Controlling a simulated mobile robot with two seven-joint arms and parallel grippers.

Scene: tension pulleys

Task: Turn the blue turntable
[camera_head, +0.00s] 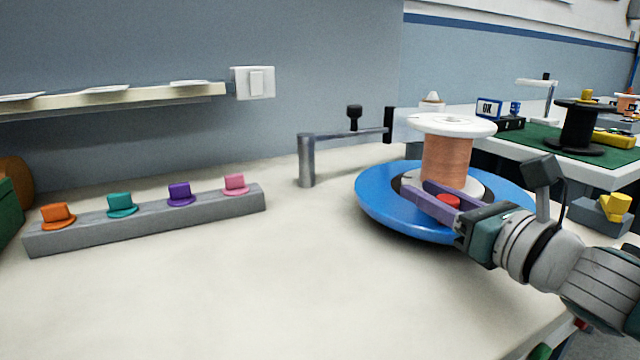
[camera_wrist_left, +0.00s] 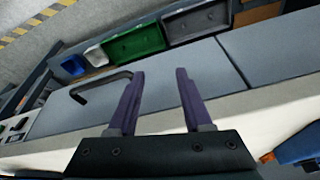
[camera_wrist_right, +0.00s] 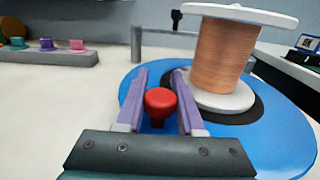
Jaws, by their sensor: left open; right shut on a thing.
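The blue turntable (camera_head: 385,212) is a round disc at the right of the worktable in the head view. A white spool wound with copper wire (camera_head: 446,160) stands upright on it. A red knob (camera_head: 448,199) sits near the disc's front edge; it also shows in the right wrist view (camera_wrist_right: 160,103). My right gripper (camera_head: 434,192) reaches in from the right and is shut on the red knob, one purple finger on each side. My left gripper (camera_wrist_left: 160,73) is open and empty in the left wrist view, away from the turntable; it is outside the head view.
A grey post with a bar and black knob (camera_head: 306,160) stands behind the turntable, to its left. A grey rail (camera_head: 150,221) with orange, teal, purple and pink pegs lies at the left. The front middle of the table is clear. Another table (camera_head: 520,155) stands beyond.

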